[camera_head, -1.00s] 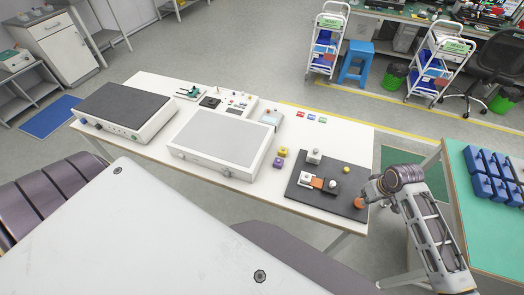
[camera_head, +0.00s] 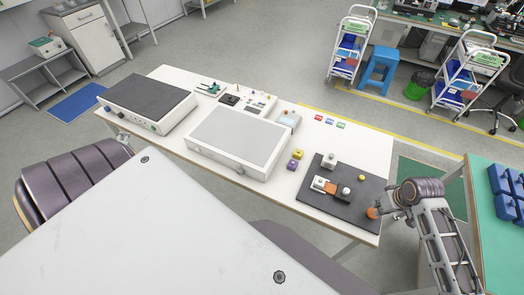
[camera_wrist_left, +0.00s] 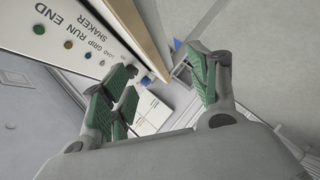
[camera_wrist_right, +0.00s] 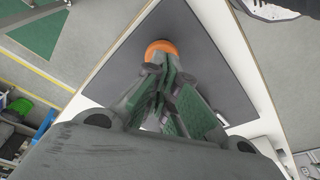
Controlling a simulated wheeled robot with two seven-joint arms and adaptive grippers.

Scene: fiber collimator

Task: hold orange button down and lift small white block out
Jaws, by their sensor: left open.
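An orange button (camera_head: 373,212) is at the right corner of a dark plate (camera_head: 335,208) on the white table. In the right wrist view the button (camera_wrist_right: 160,48) is just beyond my right fingertips. My right gripper (camera_head: 385,212) has its fingers together, empty, at the button; whether it presses it I cannot tell. My left gripper (camera_wrist_left: 165,85) is open and empty by the table's left end, far from the plate.
A white-and-grey box (camera_head: 232,145) and a dark-topped instrument (camera_head: 150,102) fill the table's middle and left. Yellow (camera_head: 297,154) and purple (camera_head: 292,165) cubes lie left of the plate. A green-topped table (camera_head: 490,235) stands at right.

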